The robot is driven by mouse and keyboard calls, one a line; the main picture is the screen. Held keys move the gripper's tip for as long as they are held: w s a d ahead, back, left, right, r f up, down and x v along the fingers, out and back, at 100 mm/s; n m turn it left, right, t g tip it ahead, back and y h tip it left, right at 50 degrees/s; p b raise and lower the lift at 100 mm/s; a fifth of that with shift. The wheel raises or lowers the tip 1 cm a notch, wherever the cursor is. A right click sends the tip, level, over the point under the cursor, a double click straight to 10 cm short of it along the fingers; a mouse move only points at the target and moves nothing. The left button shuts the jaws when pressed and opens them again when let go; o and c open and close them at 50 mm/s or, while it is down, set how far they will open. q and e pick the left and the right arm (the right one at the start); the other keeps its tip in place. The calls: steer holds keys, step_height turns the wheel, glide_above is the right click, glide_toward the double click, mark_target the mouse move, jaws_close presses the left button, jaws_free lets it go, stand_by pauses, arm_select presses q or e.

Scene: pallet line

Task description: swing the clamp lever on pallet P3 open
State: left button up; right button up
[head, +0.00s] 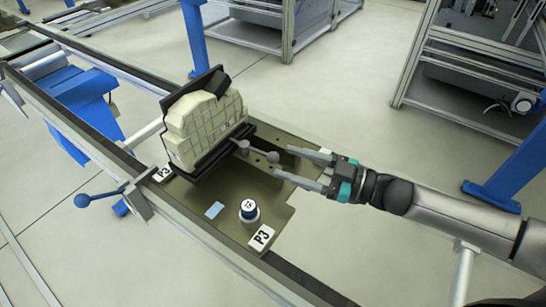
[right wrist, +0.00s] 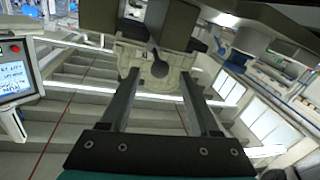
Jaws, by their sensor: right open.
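Pallet P3 (head: 222,217) is an olive plate on the rail line, with white P3 labels. A cream block-shaped part (head: 205,128) stands on it in a black holder. The clamp lever (head: 258,151) is a grey bar with a ball knob, sticking out to the right from the holder. The knob shows dark in the right wrist view (right wrist: 160,69). My right gripper (head: 284,162) is open, its two fingers pointing left at the knob, which lies close to the fingertips and between their lines. Contact cannot be told. My left gripper is out of view.
A blue ball-ended lever (head: 90,199) sits on the left rail. A blue post (head: 510,170) stands at right, behind my right arm.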

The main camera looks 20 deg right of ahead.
mark_target(273, 158)
steer(key=shift+x, duration=2.25)
jaws_close()
